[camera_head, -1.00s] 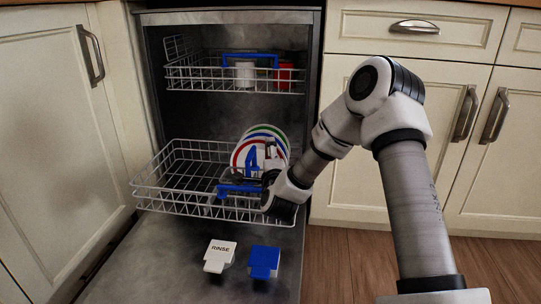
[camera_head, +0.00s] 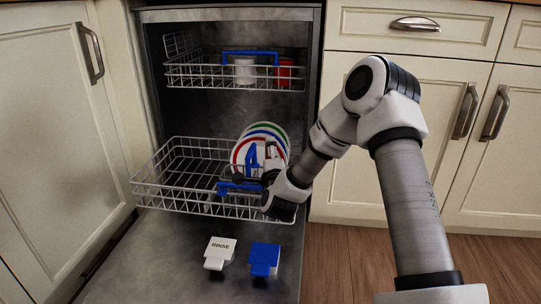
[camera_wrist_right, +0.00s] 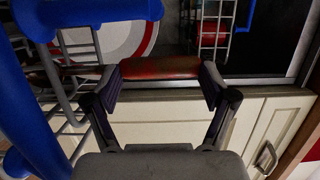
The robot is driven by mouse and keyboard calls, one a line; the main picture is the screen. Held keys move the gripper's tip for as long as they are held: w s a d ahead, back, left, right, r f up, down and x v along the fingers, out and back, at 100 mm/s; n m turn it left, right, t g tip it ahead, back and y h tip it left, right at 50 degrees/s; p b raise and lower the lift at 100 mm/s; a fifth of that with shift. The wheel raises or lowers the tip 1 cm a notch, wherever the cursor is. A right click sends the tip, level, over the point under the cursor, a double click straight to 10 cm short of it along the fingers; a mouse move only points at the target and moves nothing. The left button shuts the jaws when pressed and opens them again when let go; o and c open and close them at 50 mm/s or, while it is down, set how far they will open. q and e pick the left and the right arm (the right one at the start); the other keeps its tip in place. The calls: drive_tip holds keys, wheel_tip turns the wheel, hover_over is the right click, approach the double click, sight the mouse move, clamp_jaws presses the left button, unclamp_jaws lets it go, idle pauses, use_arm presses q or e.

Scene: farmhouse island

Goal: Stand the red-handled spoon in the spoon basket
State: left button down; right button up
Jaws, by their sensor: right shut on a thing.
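My right gripper (camera_wrist_right: 160,85) is shut on the red handle (camera_wrist_right: 160,68) of the spoon, which lies crosswise between the fingertips in the right wrist view. The spoon's bowl cannot be made out. In the head view this gripper is over the front right of the lower rack, partly hidden by my wrist. Blue bars (camera_head: 238,187) show at the rack's front beside it, likely the spoon basket's frame; thick blue tubing (camera_wrist_right: 25,110) is close by on the left of the wrist view. The basket's opening is not clear. My left gripper is not in view.
Plates (camera_head: 262,137) with coloured rims stand in the lower rack (camera_head: 165,200), whose left part is empty. The upper rack (camera_head: 200,84) holds a white cup (camera_head: 244,72) and a red cup (camera_head: 284,73). A RINSE block (camera_head: 220,252) and a blue block (camera_head: 264,259) are on the door.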

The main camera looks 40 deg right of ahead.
drive_tip(key=shift+f, duration=0.75)
idle(0.3)
drive_tip(key=o, duration=1.4)
drive_tip(key=shift+c, duration=0.6)
drive_tip(key=shift+r, duration=0.15)
use_arm(q)
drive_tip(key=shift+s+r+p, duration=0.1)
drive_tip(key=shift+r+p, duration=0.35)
drive_tip(key=shift+p, duration=0.05)
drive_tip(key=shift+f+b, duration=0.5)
use_arm(e)
drive_tip(key=shift+f, duration=0.2)
